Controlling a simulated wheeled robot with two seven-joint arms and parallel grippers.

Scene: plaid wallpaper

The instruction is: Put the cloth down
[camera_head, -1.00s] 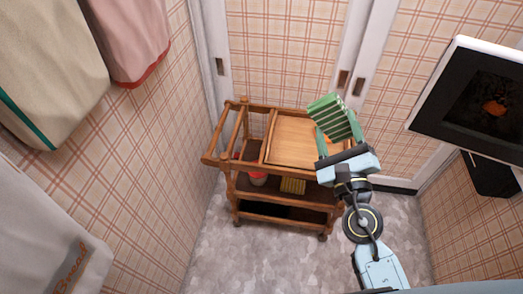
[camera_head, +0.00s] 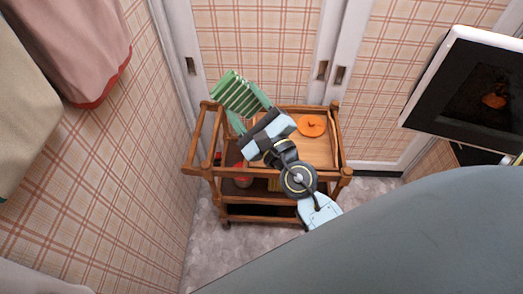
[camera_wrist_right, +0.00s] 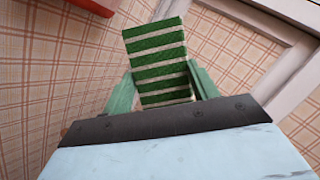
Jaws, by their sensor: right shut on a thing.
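The cloth (camera_head: 236,93) is a folded block with green and white stripes. My right gripper (camera_head: 249,108) is shut on it and holds it up above the left part of the wooden trolley (camera_head: 205,106). In the right wrist view the cloth (camera_wrist_right: 158,60) stands between the two green fingers of my right gripper (camera_wrist_right: 160,90), with the plaid wall behind it. My left gripper is not in view.
An orange round object (camera_head: 311,125) lies on the trolley's top at the right. A red and white container (camera_head: 242,176) sits on the shelf below. Cloths (camera_head: 75,45) hang on the left wall. A framed dark screen (camera_head: 470,95) is at the right.

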